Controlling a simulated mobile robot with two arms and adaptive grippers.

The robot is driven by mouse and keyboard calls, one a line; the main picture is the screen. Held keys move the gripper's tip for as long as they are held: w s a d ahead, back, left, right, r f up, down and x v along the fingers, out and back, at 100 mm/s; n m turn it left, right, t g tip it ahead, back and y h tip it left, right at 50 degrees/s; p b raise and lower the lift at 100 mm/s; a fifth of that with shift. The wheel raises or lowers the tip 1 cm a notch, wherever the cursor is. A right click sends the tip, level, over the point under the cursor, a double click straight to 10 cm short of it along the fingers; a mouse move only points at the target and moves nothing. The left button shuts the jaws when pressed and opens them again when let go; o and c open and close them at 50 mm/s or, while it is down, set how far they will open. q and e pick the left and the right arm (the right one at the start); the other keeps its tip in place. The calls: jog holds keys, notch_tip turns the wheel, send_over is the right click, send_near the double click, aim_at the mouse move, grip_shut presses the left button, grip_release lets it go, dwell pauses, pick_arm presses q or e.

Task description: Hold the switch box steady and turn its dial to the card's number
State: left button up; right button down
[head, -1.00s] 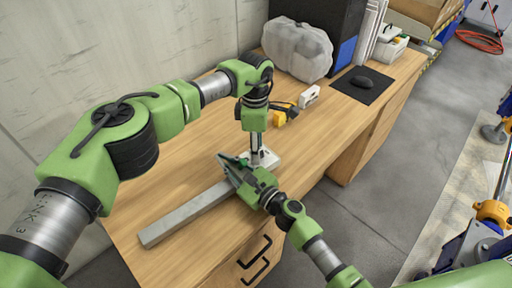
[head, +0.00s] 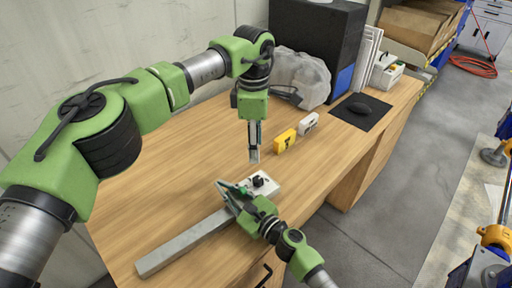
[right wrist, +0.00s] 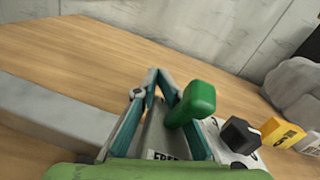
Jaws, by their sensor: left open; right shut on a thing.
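The white switch box (head: 269,188) lies on the desk near its front edge, with a black dial (head: 258,181) on top. The dial also shows in the right wrist view (right wrist: 240,135); its setting is too small to read. My right gripper (head: 229,190) is shut on the left end of the switch box, beside a green upright part (right wrist: 196,103). My left gripper (head: 254,157) is open and empty, pointing down above and behind the box, clear of the dial. A yellow upright piece (head: 285,140) with a dark mark, possibly the card, stands behind; I cannot read its number.
A long grey bar (head: 185,244) lies on the desk left of the box. A small white block (head: 308,123) stands beside the yellow piece. Farther back are a wrapped clear bundle (head: 302,75), a black mat with a mouse (head: 361,107) and a dark case (head: 320,38). The desk's left middle is clear.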

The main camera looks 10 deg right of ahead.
jog(key=shift+s+f, duration=0.1)
jog(key=shift+f, duration=0.4)
jog(key=c, duration=2)
grip_release()
jog(key=shift+o, duration=0.4)
jog(key=shift+r, duration=0.1)
